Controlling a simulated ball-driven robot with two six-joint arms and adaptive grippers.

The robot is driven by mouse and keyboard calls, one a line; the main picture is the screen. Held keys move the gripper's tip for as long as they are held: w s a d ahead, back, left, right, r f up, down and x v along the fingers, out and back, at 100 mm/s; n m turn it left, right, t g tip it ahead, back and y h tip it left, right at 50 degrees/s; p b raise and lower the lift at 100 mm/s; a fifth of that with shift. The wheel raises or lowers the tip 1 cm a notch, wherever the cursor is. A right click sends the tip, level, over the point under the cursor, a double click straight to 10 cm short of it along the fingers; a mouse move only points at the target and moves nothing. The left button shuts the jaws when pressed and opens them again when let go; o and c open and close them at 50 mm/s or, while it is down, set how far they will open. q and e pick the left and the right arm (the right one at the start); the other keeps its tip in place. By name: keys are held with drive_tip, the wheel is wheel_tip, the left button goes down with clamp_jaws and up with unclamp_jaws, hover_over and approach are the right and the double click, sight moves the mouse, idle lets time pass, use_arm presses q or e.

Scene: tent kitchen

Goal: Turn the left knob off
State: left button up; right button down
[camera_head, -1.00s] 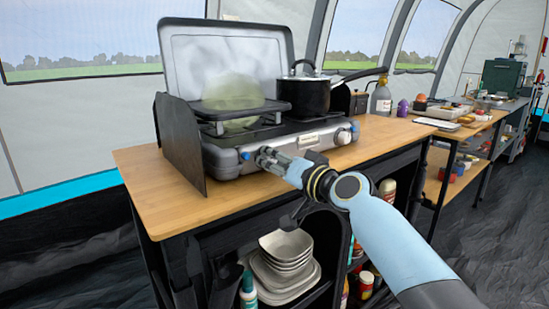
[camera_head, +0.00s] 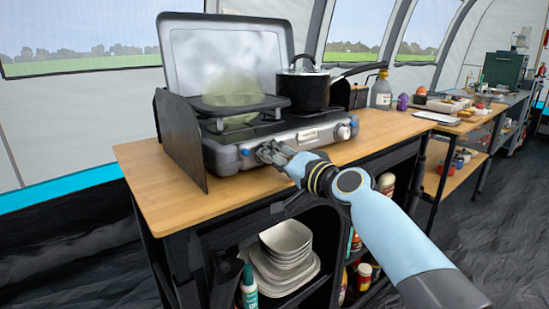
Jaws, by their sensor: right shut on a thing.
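A grey camping stove (camera_head: 228,155) with a raised lid stands on a wooden counter. My right gripper (camera_head: 266,153) comes in from the right and is shut at the left part of the stove's front panel. Its fingers cover the left knob, so the knob's setting is hidden. The right knob (camera_head: 343,131), pale and round, shows uncovered at the panel's right end. A greenish translucent haze (camera_head: 238,92) hangs over the left burner. My left gripper is not in view.
A black pot (camera_head: 304,92) with a lid and long handle sits on the right burner. A dark side shield (camera_head: 180,140) stands at the stove's left. The wooden counter (camera_head: 165,200) is bare at front left. Stacked plates (camera_head: 286,245) are on the shelf below.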

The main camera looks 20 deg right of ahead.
drive_tip(key=shift+f, duration=0.1)
drive_tip(key=c, duration=1.2)
unclamp_jaws()
drive_tip(key=v, duration=1.2)
